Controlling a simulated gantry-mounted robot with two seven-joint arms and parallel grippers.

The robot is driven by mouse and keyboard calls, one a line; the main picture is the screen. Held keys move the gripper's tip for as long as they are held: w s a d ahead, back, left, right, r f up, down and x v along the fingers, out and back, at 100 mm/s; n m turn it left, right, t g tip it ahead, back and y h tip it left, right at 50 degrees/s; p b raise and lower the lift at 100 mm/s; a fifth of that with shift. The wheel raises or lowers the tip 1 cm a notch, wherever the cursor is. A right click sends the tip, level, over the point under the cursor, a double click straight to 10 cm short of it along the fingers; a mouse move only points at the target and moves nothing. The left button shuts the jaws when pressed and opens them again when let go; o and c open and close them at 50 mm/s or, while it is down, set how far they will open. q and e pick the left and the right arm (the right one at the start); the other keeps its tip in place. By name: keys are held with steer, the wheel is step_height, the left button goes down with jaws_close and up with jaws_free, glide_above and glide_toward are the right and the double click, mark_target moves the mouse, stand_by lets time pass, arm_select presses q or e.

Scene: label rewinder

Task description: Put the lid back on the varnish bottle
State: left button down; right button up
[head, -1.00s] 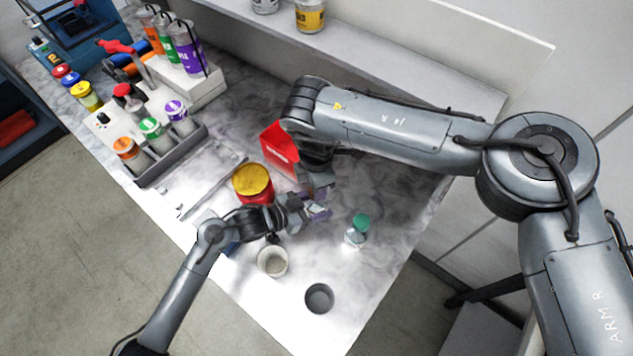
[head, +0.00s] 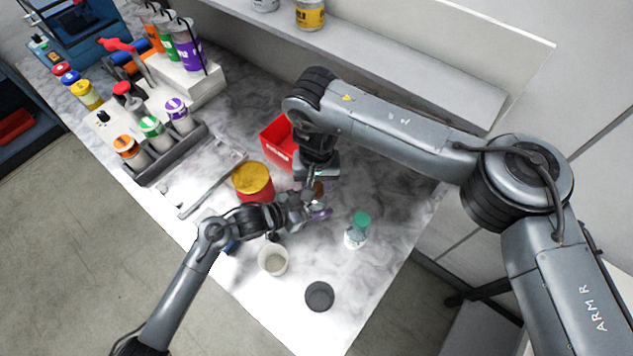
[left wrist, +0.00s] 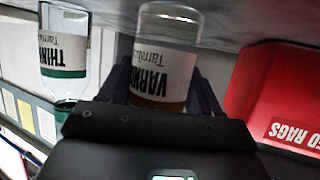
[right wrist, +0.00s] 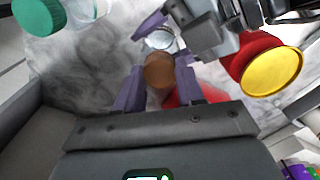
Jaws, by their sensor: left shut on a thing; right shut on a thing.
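My left gripper (head: 316,214) is shut on the clear varnish bottle (left wrist: 168,60). The bottle's label appears upside down in the left wrist view, and its neck end is hidden by my gripper. My right gripper (head: 316,180) is over the left one. In the right wrist view its purple fingers (right wrist: 158,88) are shut on the round brown lid (right wrist: 158,70). Glass of the varnish bottle (right wrist: 160,39) shows just beyond the lid, by the left gripper's fingers. I cannot tell whether lid and bottle touch.
The green-capped thinner bottle (head: 357,232) stands to the right. A white cup (head: 273,260) and a dark round cup or hole (head: 319,296) are nearer the front edge. A red can with yellow lid (head: 253,183) and red rags box (head: 279,143) stand close behind.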

steer(key=m, duration=0.4)
steer(key=o, duration=1)
steer(key=shift+c, duration=0.4)
